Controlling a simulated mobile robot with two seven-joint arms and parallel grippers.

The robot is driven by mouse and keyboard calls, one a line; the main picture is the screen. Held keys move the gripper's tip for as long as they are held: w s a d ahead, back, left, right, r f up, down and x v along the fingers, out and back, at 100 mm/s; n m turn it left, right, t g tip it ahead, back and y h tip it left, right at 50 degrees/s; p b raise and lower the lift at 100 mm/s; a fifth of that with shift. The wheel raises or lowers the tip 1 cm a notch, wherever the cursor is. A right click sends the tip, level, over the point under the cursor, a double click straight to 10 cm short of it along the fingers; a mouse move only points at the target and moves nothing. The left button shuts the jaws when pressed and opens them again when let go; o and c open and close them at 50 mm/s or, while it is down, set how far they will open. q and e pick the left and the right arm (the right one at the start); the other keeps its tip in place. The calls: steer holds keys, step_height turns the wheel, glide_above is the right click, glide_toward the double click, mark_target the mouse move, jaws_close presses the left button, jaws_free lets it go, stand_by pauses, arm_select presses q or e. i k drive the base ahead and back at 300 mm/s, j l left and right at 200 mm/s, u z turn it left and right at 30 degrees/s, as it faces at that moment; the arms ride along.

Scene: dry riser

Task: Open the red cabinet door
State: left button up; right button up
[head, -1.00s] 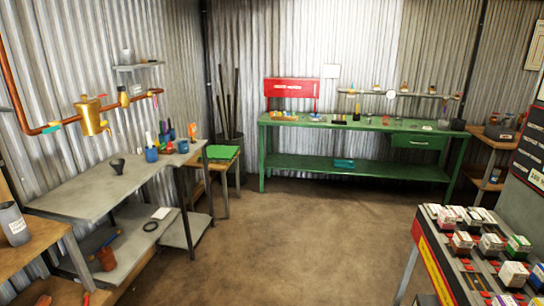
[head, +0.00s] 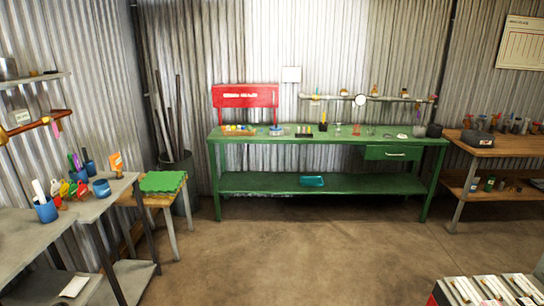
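A red box-like thing (head: 245,97) with pale lettering on its front stands upright at the back left of the green workbench, against the corrugated wall. It is the only red cabinet-like thing in view, and it is too small here to tell a door, a handle or whether it is open. It is some way off across the floor. Neither of my grippers shows in the head view.
The green workbench (head: 330,184) has small items on top, a drawer (head: 392,153) and a lower shelf. Grey tables (head: 20,238) stand left, a wooden table (head: 500,146) right. A goods stand (head: 440,292) fills the lower right corner. The middle floor (head: 310,250) is clear.

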mark_target(223, 95)
steer(key=i, duration=1.45)
steer(key=i+l+u, duration=0.1)
steer(key=i, duration=0.35)
steer(key=i+l+u, duration=0.15)
steer(key=i, duration=0.3)
steer(key=i+l+u, duration=0.1)
steer(key=i, duration=0.3)
steer(key=i+l+u, duration=0.15)
steer(key=i+l, duration=0.15)
steer(key=i, duration=0.15)
